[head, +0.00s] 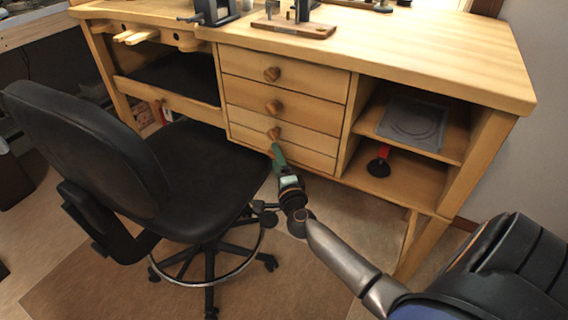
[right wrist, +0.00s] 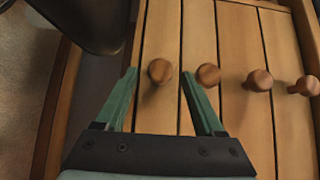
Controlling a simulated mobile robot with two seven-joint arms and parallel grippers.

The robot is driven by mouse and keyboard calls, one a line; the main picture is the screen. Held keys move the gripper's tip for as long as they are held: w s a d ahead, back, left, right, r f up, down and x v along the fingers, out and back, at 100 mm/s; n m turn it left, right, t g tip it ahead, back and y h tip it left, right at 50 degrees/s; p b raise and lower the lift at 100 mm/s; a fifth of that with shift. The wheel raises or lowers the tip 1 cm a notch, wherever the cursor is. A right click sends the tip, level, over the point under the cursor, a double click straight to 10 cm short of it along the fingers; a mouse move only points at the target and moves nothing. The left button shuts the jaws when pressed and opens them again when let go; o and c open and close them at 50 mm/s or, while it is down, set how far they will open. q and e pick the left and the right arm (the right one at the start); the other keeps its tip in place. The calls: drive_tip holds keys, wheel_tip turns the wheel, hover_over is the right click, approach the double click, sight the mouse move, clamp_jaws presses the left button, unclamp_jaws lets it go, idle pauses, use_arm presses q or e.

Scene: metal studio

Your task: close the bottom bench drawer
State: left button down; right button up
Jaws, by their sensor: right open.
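The bottom bench drawer (head: 315,160) is the lowest of the stacked wooden drawers under the bench top. It looks nearly flush with those above; I cannot tell a small gap. My right gripper (head: 274,151) is at its front and hides much of its knob in the head view. In the right wrist view, turned sideways, the bottom drawer (right wrist: 158,35) is the leftmost front. Its round knob (right wrist: 160,72) shows between the two open green fingers of the right gripper (right wrist: 158,74). I see no clear contact. My left gripper is out of view.
A black swivel chair (head: 195,175) stands close to the left of my right arm. Open shelves (head: 435,145) with a grey tray (head: 412,122) and a red-and-black object (head: 379,163) are right of the drawers. The bench top (head: 420,55) overhangs above.

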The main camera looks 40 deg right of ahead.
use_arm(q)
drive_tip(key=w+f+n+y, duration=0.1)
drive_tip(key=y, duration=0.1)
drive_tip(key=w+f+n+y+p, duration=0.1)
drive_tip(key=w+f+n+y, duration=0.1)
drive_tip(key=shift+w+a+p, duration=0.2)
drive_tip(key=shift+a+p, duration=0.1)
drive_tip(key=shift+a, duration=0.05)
use_arm(e)
drive_tip(key=v, duration=1)
drive_tip(key=shift+s, duration=0.35)
drive_tip(key=shift+a, duration=0.1)
